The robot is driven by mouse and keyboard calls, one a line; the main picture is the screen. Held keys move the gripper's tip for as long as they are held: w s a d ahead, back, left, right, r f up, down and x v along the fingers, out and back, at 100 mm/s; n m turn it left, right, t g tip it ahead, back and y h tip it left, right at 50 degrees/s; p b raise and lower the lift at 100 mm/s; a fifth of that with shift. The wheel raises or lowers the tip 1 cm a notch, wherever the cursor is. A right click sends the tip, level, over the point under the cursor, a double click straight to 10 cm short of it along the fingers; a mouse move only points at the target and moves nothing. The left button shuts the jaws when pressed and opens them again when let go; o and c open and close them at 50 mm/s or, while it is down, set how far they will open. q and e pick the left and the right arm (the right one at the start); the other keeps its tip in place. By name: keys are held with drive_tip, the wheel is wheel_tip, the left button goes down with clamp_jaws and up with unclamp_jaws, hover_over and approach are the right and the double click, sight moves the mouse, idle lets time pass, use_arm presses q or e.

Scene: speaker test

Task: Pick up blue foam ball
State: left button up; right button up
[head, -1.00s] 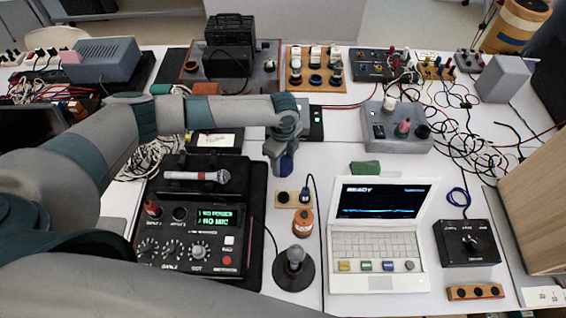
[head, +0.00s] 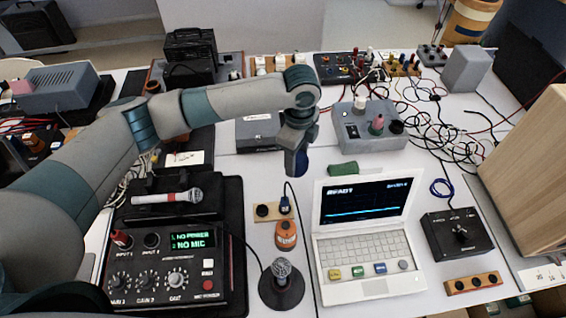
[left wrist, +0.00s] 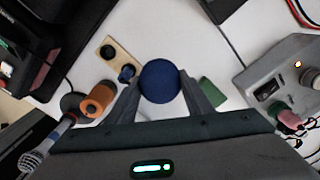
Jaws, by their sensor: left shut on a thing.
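The blue foam ball (left wrist: 160,82) is held between the two fingers of my left gripper (left wrist: 162,92) in the left wrist view. In the head view my left gripper (head: 296,160) points down above the white table, and the ball is mostly hidden by the fingers and hard to make out there. The gripper is shut on the ball and appears to hold it above the table, left of the green block (head: 343,169). My right gripper is not in view.
A white laptop (head: 365,245) stands in front right. An orange cylinder (head: 286,236), a small wooden socket block (head: 266,212) and a microphone on a round base (head: 281,290) stand nearby. A black amplifier (head: 170,262) is at left. A grey box with knobs (head: 368,128) is behind right.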

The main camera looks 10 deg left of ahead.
use_arm(q)
drive_tip(key=shift+d+r, duration=0.2)
drive_tip(key=shift+d, duration=0.1)
drive_tip(key=shift+a, duration=0.1)
idle(0.3)
drive_tip(key=shift+s+a+r+n, duration=0.2)
drive_tip(key=shift+a+r+n, duration=0.15)
drive_tip(key=shift+n, duration=0.25)
drive_tip(key=s+a+r+n, duration=0.5)
drive_tip(key=a+n, duration=0.2)
drive_tip(key=n, duration=0.3)
drive_tip(key=s+a+r+n, duration=0.6)
drive_tip(key=a+n, duration=0.2)
drive_tip(key=n, duration=0.2)
drive_tip(key=shift+r+n, duration=0.2)
drive_tip(key=shift+n, duration=0.2)
drive_tip(key=shift+d, duration=0.2)
